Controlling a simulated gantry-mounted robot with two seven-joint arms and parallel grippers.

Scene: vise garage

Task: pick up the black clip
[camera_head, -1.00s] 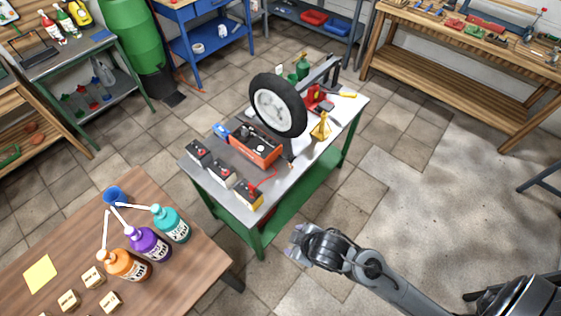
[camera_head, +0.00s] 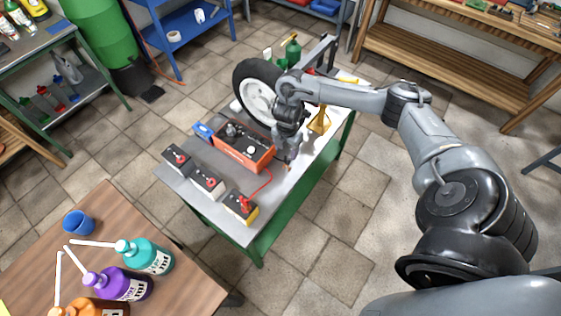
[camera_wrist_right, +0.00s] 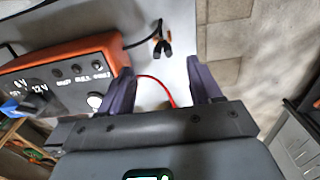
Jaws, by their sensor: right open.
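The black clip (camera_wrist_right: 161,44) lies on the grey workbench top at the end of a black cable, with copper-coloured jaws showing. In the right wrist view it is beyond my fingertips, roughly in line with the gap between them. My right gripper (camera_wrist_right: 159,72) is open and empty, its two dark fingers apart. In the head view the right gripper (camera_head: 288,153) points down over the bench, just right of the orange charger (camera_head: 240,145); the clip is largely hidden there. My left gripper is not in view.
A red cable (camera_wrist_right: 160,84) runs below the finger gap from the charger towards several batteries (camera_head: 208,184) along the bench's front. A wheel (camera_head: 257,92) stands behind the charger. A yellow jack stand (camera_head: 319,121) is right of the gripper. Bare bench (camera_head: 275,198) lies in front.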

